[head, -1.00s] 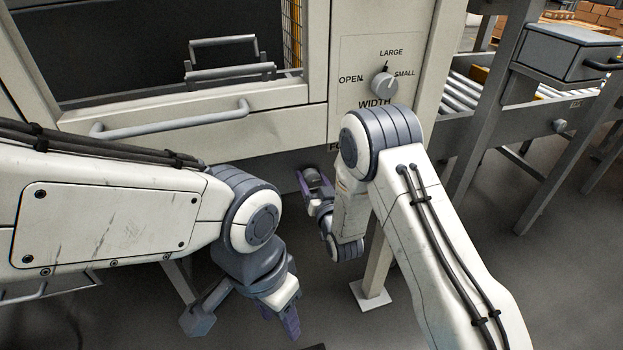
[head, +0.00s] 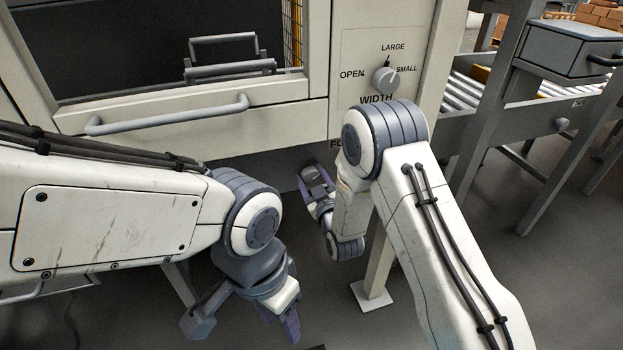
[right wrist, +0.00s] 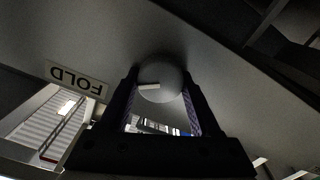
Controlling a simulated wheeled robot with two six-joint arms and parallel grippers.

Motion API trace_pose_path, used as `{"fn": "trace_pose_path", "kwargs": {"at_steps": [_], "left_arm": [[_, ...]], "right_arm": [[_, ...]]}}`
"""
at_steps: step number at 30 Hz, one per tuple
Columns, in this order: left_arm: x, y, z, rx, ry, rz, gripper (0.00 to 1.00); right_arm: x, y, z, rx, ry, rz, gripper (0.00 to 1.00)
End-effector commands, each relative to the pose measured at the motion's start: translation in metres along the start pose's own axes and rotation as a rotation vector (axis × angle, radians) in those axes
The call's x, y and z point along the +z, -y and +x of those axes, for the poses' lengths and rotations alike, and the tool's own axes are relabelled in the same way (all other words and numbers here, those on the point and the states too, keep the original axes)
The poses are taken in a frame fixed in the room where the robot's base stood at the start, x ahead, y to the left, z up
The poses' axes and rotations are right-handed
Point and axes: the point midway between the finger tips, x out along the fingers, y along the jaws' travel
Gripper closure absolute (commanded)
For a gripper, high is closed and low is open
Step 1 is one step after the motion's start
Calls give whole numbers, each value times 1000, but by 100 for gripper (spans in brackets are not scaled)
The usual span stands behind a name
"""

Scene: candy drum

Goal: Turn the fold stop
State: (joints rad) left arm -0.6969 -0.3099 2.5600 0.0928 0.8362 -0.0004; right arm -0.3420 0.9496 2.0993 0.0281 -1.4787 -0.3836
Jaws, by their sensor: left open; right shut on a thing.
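The fold stop is a round grey knob (right wrist: 161,80) with a pale mark, seen in the right wrist view on the grey underside panel. My right gripper (right wrist: 162,102) is shut on it, with one dark finger on each side. A FOLD label (right wrist: 77,80) shows upside down to the left of the knob. In the head view my right gripper (head: 316,180) is under the machine's front, and I cannot make out the knob there. My left gripper (head: 288,318) is open and empty, low in front of the machine and pointing down.
A WIDTH knob (head: 385,79) with OPEN, LARGE and SMALL marks is on the front panel above my right arm. A door with a bar handle (head: 170,120) is at upper left. A support leg (head: 376,265) stands right of my right gripper. A roller conveyor (head: 465,92) is at right.

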Motion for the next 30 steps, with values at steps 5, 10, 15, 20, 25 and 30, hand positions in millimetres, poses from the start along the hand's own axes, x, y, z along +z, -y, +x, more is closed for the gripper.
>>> {"fn": "trace_pose_path", "kwargs": {"at_steps": [5,10,15,20,25,30], "left_arm": [[0,0,6,0,0,0,50],[0,1,10,0,0,0,50],[1,1,14,0,0,0,50],[1,1,18,0,0,0,50],[1,2,21,0,0,0,50],[1,2,24,0,0,0,50]], "right_arm": [[2,1,0,0,1,-167,92],[2,2,0,-1,1,-329,92],[2,3,0,-1,1,-490,92],[2,3,0,-1,1,-637,92],[2,4,0,-2,1,-775,92],[3,4,-1,-3,2,-883,92]]}}
